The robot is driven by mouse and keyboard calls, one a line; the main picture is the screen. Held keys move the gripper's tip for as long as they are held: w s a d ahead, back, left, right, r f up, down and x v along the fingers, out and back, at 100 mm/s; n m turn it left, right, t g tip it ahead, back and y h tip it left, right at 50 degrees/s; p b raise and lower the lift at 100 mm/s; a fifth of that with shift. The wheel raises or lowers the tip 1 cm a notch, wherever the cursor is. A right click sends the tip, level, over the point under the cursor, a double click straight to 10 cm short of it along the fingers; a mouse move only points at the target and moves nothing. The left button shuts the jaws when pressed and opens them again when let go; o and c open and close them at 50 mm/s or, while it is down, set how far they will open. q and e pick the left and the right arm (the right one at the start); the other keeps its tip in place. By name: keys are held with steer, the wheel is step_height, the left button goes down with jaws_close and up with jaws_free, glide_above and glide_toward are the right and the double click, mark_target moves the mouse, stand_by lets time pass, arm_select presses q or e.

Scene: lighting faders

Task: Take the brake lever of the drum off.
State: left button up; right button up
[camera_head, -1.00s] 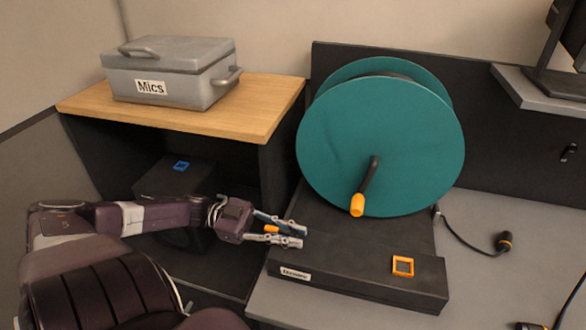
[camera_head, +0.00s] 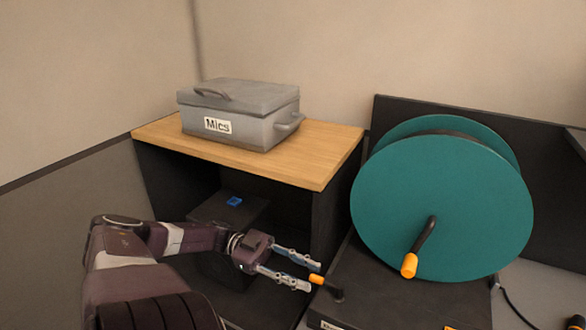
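The teal drum (camera_head: 441,205) stands on a black base (camera_head: 375,295) at the right. A dark crank with an orange handle (camera_head: 409,265) is on its face. The brake lever (camera_head: 317,279), a short black arm with an orange grip, sits at the base's left edge, with its grip pointing left. My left gripper (camera_head: 314,276) is left of the base. Its two fingers are apart, with the orange grip at the fingertips; I cannot tell whether they touch it. My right gripper is not in view.
A grey box labelled Mics (camera_head: 240,116) stands on a wooden-topped cabinet (camera_head: 318,165) behind my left arm. A dark case with a blue mark (camera_head: 234,201) is inside the cabinet. A cable (camera_head: 517,310) lies on the grey table at the right.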

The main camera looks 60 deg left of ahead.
arm_select(q)
steer(key=shift+v, duration=1.85)
